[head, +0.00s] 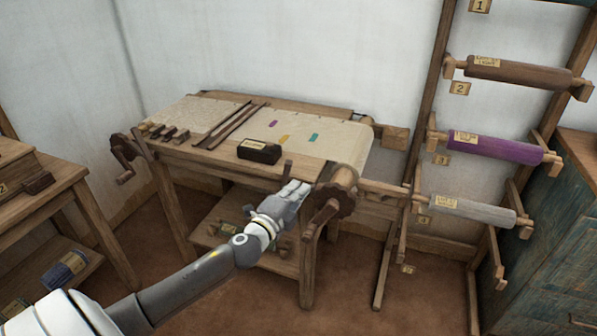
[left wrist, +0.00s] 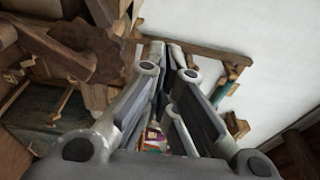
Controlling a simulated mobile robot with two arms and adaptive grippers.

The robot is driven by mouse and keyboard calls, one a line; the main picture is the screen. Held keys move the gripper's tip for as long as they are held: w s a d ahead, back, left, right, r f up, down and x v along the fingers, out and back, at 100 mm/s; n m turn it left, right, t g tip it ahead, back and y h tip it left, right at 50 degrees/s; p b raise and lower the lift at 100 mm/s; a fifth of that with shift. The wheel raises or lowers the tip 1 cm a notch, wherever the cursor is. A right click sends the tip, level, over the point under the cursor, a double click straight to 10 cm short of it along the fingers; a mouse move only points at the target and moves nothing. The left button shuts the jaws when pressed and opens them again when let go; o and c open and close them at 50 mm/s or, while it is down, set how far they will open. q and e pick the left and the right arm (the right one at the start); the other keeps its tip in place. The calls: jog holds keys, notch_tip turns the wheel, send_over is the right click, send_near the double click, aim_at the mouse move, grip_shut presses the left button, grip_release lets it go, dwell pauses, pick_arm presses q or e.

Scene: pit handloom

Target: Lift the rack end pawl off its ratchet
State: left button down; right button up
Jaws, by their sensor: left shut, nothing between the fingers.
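The wooden loom (head: 230,165) stands in the middle of the head view. At its right end, toward the rack, a toothed ratchet wheel (head: 335,202) with a crank handle sits on the cloth roller. A small upright wooden piece (head: 288,170) beside the wheel may be the pawl; I cannot tell its contact with the teeth. My left gripper (head: 299,187) is shut and empty, just left of the wheel and close to the small piece. In the left wrist view its fingers (left wrist: 167,55) are together, and the dark toothed wheel (left wrist: 75,50) is at the left. My right gripper is not in view.
A dark labelled block (head: 259,152) and long sticks (head: 237,125) lie on the loom top. The roll rack (head: 433,100) stands at the right, a blue cabinet (head: 560,225) beyond it. A side table (head: 45,205) is at the left. The floor in front is clear.

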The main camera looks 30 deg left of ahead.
aim_at(290, 167)
pick_arm(q)
jog(key=w, duration=0.9)
jog(key=a, duration=0.1)
jog(key=s+a, duration=0.1)
jog(key=a, duration=0.1)
jog(key=s+a, duration=0.1)
jog(key=shift+a, duration=0.2)
jog(key=shift+s+a+r+n, duration=0.15)
jog(key=shift+a+r+n, duration=0.1)
jog(key=shift+a+n, duration=0.35)
jog(key=shift+s+a+r+n, duration=0.1)
jog(key=shift+a+r+n, duration=0.15)
jog(key=shift+a+n, duration=0.3)
jog(key=s+a+n+t+y+b, duration=0.1)
jog(key=s+a+n, duration=0.1)
jog(key=a+n, duration=0.7)
jog(key=shift+s+a+f, duration=0.15)
jog(key=shift+a+f, duration=0.2)
